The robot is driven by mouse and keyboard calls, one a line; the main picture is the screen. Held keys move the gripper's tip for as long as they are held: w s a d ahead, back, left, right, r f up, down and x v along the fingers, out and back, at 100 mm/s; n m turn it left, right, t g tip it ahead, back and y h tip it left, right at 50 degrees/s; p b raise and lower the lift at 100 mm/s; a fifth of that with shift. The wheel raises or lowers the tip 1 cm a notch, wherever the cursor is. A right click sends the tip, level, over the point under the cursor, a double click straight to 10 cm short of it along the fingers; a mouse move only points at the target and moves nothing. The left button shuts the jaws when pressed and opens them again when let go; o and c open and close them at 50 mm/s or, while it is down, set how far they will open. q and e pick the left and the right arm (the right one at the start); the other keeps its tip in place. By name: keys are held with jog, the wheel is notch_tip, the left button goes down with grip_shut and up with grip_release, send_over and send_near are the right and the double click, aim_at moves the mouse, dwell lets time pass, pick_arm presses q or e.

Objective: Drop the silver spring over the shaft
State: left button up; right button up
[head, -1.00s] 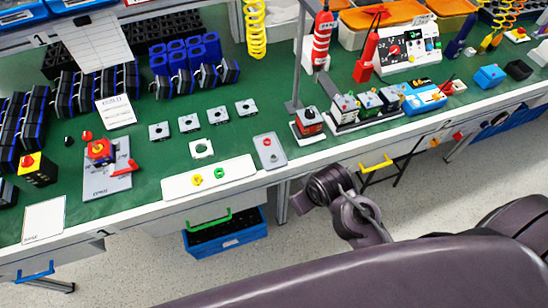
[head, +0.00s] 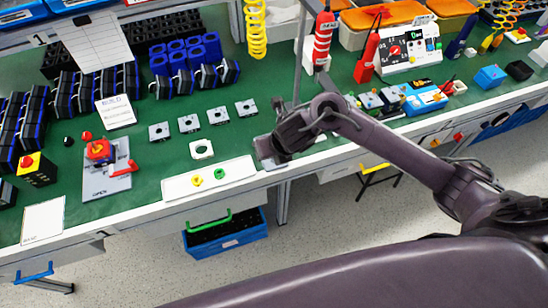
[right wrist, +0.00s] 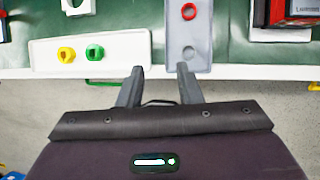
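My right gripper (head: 268,152) is above the bench's front edge, over a small grey tray (right wrist: 205,37) that it mostly hides in the head view. In the right wrist view the gripper (right wrist: 159,70) is open, with nothing between its fingers. The tray holds a red ring (right wrist: 189,11) and, nearer the fingers, a small grey round thing (right wrist: 188,52) that may be the silver spring. The right finger is just short of it. A grey fixture (head: 107,183) with a red and yellow part and a red handle stands at left. I cannot make out a shaft. My left gripper is not in view.
A white tray (head: 240,170) with yellow and green rings lies left of the gripper. Several grey square plates (head: 189,123) and a white square ring (head: 202,149) lie behind it. Small devices stand at right.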

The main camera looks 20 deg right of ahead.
jog(key=d, duration=0.1)
jog(key=d+n, duration=0.2)
jog(key=shift+w+d+f+g+h, duration=0.3)
jog(key=shift+g+h, duration=0.1)
jog(key=shift+w+f+n, duration=0.2)
jog(key=shift+f+n, duration=0.2)
jog(key=shift+f, duration=0.45)
jog(key=x, duration=0.5)
jog(key=shift+s+f, duration=0.15)
jog(key=shift+s, duration=0.2)
jog(key=shift+w+a+f, duration=0.1)
jog(key=shift+w+f, duration=0.1)
jog(key=shift+f, duration=0.15)
grip_shut()
